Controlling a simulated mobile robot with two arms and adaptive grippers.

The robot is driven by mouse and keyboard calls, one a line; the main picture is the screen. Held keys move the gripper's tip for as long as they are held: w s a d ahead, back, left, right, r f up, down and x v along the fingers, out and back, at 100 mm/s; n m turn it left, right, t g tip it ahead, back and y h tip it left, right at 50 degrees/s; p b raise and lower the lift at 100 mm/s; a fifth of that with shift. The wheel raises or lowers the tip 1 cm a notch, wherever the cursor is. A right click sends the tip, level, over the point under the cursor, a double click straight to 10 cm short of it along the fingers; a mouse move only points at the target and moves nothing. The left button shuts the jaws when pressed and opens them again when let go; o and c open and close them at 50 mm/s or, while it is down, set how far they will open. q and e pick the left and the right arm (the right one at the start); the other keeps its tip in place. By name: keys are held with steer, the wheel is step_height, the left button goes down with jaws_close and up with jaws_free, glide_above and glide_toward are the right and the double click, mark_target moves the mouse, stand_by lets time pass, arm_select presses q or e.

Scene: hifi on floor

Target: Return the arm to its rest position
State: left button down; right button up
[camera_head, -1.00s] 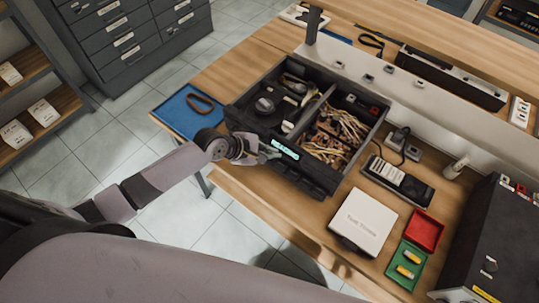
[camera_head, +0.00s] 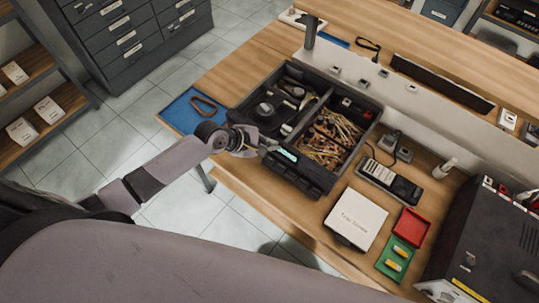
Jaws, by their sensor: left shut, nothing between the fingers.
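My left arm reaches in from the left over the floor. My left gripper (camera_head: 266,146) is shut and empty. It is at the front left wall of a black divided bin (camera_head: 300,182), beside a small lit label on that wall. I cannot tell whether it touches the bin. The bin stands on the wooden workbench (camera_head: 240,187) and holds dark parts in its left compartment and a tangle of tan wires (camera_head: 328,138) in its right one. My right gripper is not in view.
A blue mat (camera_head: 185,112) with a dark ring lies left of the bin. A white box (camera_head: 356,217), a handheld meter (camera_head: 390,182), red tray (camera_head: 411,227) and green tray (camera_head: 394,259) stand to the right. Grey drawers (camera_head: 135,40) stand at the back left. Open floor lies between.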

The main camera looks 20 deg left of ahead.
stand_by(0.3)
arm_select(q)
steer(key=s+d+r+m+g+y, duration=0.15)
steer(key=s+d+m, duration=0.25)
steer(key=s+m, duration=0.7)
steer(key=s+a+r+m+g+y, duration=0.1)
steer(key=s+a+r+m+y, duration=0.1)
steer(key=s+a+m, duration=0.4)
steer(key=s+a+r+m+g+y, duration=0.1)
steer(key=s+a+r+m+y, duration=0.2)
steer(key=s, duration=0.4)
step_height(320, 180, down, 32)
steer(key=s+f+b, duration=0.1)
steer(key=b, duration=0.6)
steer(key=s+a+f+g+b, duration=0.1)
steer(key=s+a+f+b, duration=0.1)
steer(key=s+f, duration=0.6)
steer(key=s+a+f+g+b, duration=0.1)
steer(key=s+a+f+b, duration=0.1)
steer(key=s+f+b, duration=0.3)
steer(key=s+f, duration=0.4)
steer(key=f, duration=0.6)
steer(key=shift+s+f+m, duration=0.2)
steer(key=shift+f+m, duration=0.05)
steer(key=shift+m, duration=0.05)
